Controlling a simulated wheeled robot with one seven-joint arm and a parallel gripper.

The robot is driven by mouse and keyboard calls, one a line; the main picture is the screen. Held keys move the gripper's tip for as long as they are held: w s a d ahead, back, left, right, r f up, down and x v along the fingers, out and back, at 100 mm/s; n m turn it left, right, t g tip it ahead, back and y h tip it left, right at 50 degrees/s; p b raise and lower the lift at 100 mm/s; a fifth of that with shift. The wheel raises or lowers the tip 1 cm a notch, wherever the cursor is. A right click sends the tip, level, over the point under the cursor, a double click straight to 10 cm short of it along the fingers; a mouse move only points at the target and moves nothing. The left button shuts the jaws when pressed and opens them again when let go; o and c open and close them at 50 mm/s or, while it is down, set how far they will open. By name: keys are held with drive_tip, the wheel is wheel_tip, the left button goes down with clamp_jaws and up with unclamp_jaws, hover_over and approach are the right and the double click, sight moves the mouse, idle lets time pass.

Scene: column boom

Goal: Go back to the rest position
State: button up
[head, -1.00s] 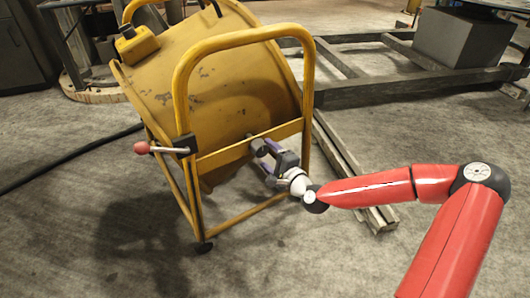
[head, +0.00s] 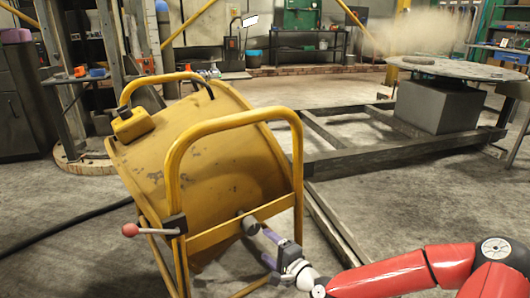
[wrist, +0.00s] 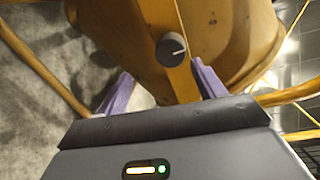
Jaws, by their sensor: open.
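My gripper (head: 268,247) is at the end of my red arm, low in the head view, just right of a dark round knob (head: 250,225) on the yellow cable reel's frame. In the wrist view my gripper (wrist: 158,92) shows two purple fingers spread apart, with nothing between them. The knob (wrist: 171,50), with a white pointer line, sits ahead of the fingers and apart from them. The yellow reel (head: 210,150) stands tilted in its tube frame.
A lever with a red grip (head: 130,230) sticks out left of the frame. Dark steel beams (head: 400,152) lie on the floor to the right. A round table (head: 455,68) on a grey block stands behind them. A black cable (head: 70,226) runs left across the floor.

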drive_tip(key=s+d+f+n+g+h+p, duration=0.1)
drive_tip(key=s+f+n+g+h+p, duration=0.1)
drive_tip(key=s+f+n+g+h, duration=0.35)
drive_tip(key=s+d+r+n+g+h+p, duration=0.1)
drive_tip(key=s+d+r+n+g+h, duration=0.15)
drive_tip(key=d+r+n, duration=0.3)
drive_tip(key=s+d+r+h+p, duration=0.1)
drive_tip(key=s+d+r+h, duration=0.15)
drive_tip(key=r, duration=0.35)
drive_tip(key=s+d+r+h+p, duration=0.1)
drive_tip(key=s+d+r, duration=0.3)
drive_tip(key=r, duration=0.2)
drive_tip(key=s+r+n+y+p, duration=0.1)
drive_tip(key=s+r, duration=1)
drive_tip(key=s, duration=0.3)
drive_tip(key=shift+d, duration=0.2)
drive_tip(key=shift+r, duration=0.1)
